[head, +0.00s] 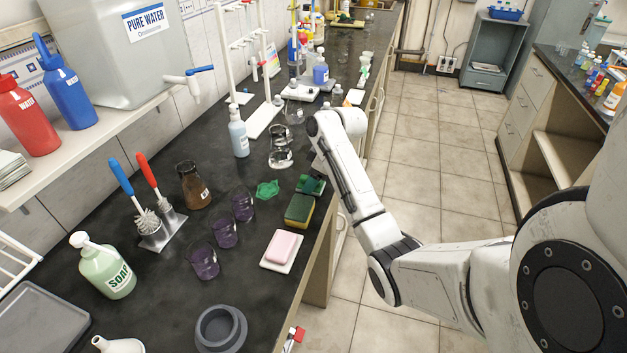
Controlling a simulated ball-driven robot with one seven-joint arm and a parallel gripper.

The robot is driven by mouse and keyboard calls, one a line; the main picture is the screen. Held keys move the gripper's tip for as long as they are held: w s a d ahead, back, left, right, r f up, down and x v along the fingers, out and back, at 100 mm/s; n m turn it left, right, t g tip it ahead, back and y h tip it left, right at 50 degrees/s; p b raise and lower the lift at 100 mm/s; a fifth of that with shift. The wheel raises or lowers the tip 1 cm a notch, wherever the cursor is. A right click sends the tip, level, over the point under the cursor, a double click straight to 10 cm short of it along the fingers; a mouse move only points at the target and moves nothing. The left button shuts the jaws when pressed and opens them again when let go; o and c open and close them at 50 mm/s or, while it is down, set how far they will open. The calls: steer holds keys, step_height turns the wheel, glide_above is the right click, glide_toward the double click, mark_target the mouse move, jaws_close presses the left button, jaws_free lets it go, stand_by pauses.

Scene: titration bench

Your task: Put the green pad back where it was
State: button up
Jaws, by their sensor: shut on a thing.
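The green pad (311,185) is a dark green flat piece near the front edge of the bench, just behind a yellow-and-green sponge (299,210). My gripper (316,176) reaches down to the pad from the end of my arm and is shut on it. The fingers are small and partly hidden by my own arm. I cannot tell whether the pad touches the bench top or is held a little above it.
A crumpled green cloth (267,189) lies left of the pad. A pink soap bar (283,246) on a white dish is nearer. Glass beakers (281,159) stand behind, and purple-filled beakers (243,205) to the left. The bench edge is close on the right.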

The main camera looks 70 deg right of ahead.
steer(key=shift+f, duration=0.6)
steer(key=o, duration=0.7)
steer(key=shift+o, duration=0.2)
steer(key=p+v, duration=0.1)
steer(key=v, duration=1.1)
